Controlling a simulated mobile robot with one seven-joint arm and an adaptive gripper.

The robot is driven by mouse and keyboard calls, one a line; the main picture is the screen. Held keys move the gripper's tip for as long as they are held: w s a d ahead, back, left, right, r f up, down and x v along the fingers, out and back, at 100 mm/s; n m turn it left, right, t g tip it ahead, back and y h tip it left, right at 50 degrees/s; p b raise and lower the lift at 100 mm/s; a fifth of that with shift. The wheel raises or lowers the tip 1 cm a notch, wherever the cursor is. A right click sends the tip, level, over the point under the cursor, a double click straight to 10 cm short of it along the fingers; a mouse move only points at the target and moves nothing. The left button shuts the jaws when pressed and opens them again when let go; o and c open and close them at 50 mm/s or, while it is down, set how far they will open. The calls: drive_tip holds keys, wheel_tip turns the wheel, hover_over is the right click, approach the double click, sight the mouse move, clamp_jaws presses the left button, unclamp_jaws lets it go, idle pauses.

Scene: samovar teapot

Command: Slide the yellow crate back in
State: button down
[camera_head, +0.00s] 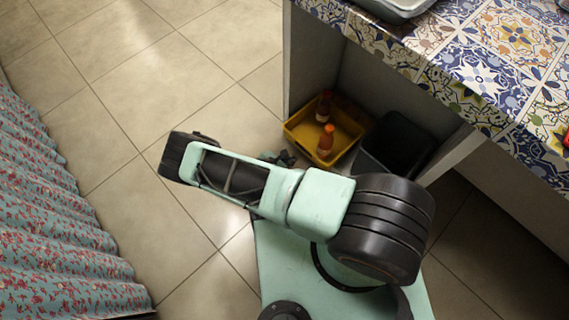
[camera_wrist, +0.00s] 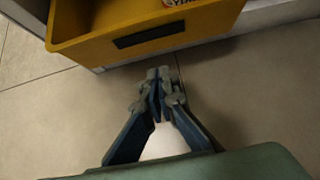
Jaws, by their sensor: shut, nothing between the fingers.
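The yellow crate (camera_head: 347,142) stands low under the tiled counter, and its front corner juts out a little past the side panel. Two red-orange bottles stand in it, one at the back (camera_head: 324,105) and one nearer the front (camera_head: 326,141). In the wrist view the crate's front wall (camera_wrist: 200,35) fills the top, with a dark slot in it. My gripper (camera_wrist: 158,75) is shut and empty, its tips just short of the front wall below the slot; I cannot tell if they touch. In the head view my arm hides most of the gripper.
A black bin (camera_head: 396,143) stands right of the crate under the counter. The tiled counter top (camera_head: 470,70) overhangs, with a grey tray (camera_head: 398,8) on it. A flowered curtain (camera_head: 55,220) hangs at the left. The tiled floor (camera_head: 150,90) between is clear.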

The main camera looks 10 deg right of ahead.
sight(304, 152)
drive_tip(key=shift+w+d, duration=0.6)
drive_tip(key=shift+d, duration=0.25)
drive_tip(key=shift+w+d, duration=0.6)
drive_tip(key=shift+d, duration=0.2)
drive_tip(key=shift+d, duration=0.15)
